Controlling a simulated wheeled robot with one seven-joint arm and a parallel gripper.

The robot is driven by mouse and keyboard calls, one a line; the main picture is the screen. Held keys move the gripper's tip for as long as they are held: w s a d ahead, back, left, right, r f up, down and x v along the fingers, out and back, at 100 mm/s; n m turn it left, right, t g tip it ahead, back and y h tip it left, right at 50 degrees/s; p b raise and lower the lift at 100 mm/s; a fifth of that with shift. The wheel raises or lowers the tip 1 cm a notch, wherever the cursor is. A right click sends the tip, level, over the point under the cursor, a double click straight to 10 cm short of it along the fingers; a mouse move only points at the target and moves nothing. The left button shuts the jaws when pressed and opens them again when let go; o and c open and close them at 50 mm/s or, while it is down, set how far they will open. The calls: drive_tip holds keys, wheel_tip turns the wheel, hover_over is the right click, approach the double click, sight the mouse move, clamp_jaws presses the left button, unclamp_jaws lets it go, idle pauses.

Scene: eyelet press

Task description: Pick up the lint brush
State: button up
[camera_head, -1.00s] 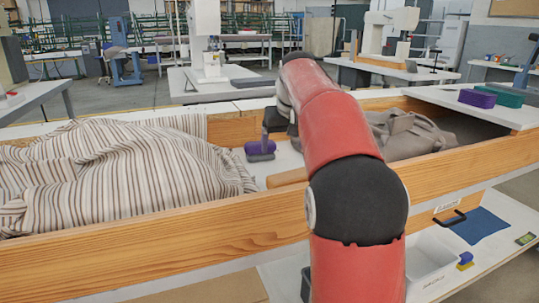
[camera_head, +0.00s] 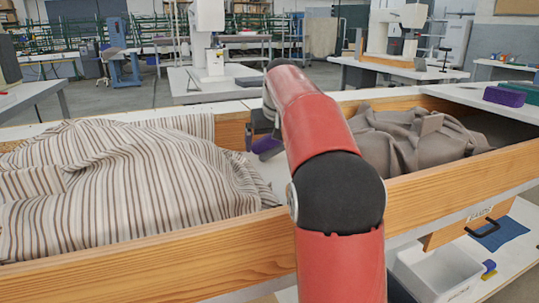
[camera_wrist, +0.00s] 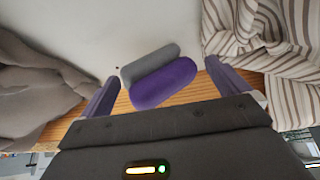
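The lint brush (camera_wrist: 160,80) has a purple side and a grey side. In the wrist view it lies on the white bin floor, tilted a little, between my two fingers. My gripper (camera_wrist: 162,72) is open, with one purple-padded finger on each side of the brush and a gap to both. In the head view my gripper (camera_head: 262,125) hangs over the brush (camera_head: 267,145), which is partly hidden by the gripper and my red arm. I cannot tell the exact height between fingers and brush.
Striped cloth (camera_head: 120,185) fills the bin's left part, close to one finger in the wrist view. Grey-brown cloth (camera_head: 410,140) lies on the right. A wooden front board (camera_head: 120,265) borders the bin. A purple block (camera_head: 504,96) sits on the right ledge.

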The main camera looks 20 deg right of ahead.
sight(271, 151)
drive_tip(key=shift+g, duration=0.5)
drive_tip(key=f, duration=0.4)
drive_tip(key=shift+d, duration=0.2)
drive_tip(key=c, duration=0.5)
drive_tip(key=shift+a, duration=0.15)
drive_tip(key=shift+w+r, duration=0.15)
drive_tip(key=shift+r, duration=0.3)
drive_tip(key=r, duration=0.1)
drive_tip(key=d+r+p, duration=0.1)
drive_tip(key=r+p, duration=0.1)
drive_tip(key=shift+w+d+r, duration=0.3)
drive_tip(key=shift+r, duration=0.1)
drive_tip(key=c, duration=0.3)
wheel_tip(271, 151, up, 2)
drive_tip(key=shift+d+r+p, duration=0.1)
drive_tip(key=shift+d+p, duration=0.05)
drive_tip(key=shift+p, duration=0.35)
clamp_jaws()
wheel_tip(271, 151, up, 13)
drive_tip(key=a+p, duration=0.1)
drive_tip(key=p, duration=0.5)
drive_tip(key=shift+r+p, duration=0.15)
drive_tip(key=shift+p, duration=0.25)
drive_tip(key=c, duration=1.3)
unclamp_jaws()
